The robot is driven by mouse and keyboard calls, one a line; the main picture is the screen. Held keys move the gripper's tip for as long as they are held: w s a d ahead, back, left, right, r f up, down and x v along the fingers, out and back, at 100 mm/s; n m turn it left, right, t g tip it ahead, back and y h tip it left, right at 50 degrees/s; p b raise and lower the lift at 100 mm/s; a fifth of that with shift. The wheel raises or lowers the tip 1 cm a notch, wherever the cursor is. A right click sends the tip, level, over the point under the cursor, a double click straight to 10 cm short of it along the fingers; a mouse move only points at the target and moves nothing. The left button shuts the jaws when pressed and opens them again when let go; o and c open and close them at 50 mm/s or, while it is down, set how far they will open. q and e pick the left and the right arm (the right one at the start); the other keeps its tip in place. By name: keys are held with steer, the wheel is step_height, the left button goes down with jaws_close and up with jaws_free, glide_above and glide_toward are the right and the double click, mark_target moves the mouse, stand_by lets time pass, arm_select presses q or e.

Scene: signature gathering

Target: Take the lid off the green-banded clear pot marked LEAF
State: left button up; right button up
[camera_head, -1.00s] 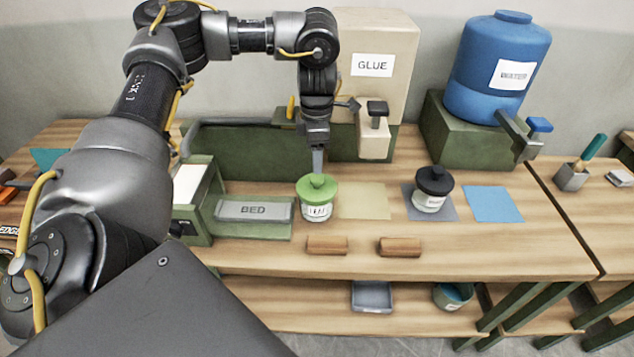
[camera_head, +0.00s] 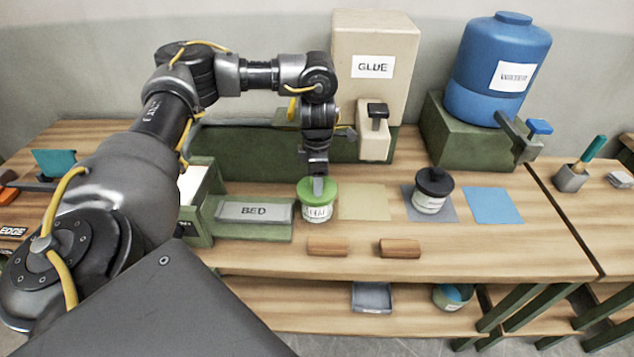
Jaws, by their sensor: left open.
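The clear pot (camera_head: 317,212) marked LEAF stands upright on the wooden bench, between the grey BED plate and a tan mat. Its green lid (camera_head: 317,192) sits on top of it. My left gripper (camera_head: 318,184) points straight down over the lid's knob, with its fingertips at the knob's height. It is open, and the knob is mostly hidden behind the fingers. I cannot tell whether the fingers touch the lid. My right gripper is not in view.
A black-lidded pot (camera_head: 431,201) stands on a grey mat to the right, beside a blue mat (camera_head: 492,204). Two wooden blocks (camera_head: 327,246) (camera_head: 400,248) lie in front. Behind are the GLUE dispenser (camera_head: 374,40) and the blue water tank (camera_head: 497,65). The BED plate (camera_head: 254,211) is left.

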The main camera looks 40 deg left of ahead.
arm_select(q)
steer(key=shift+c, duration=0.2)
steer(key=c, duration=1)
steer(key=shift+r, duration=0.1)
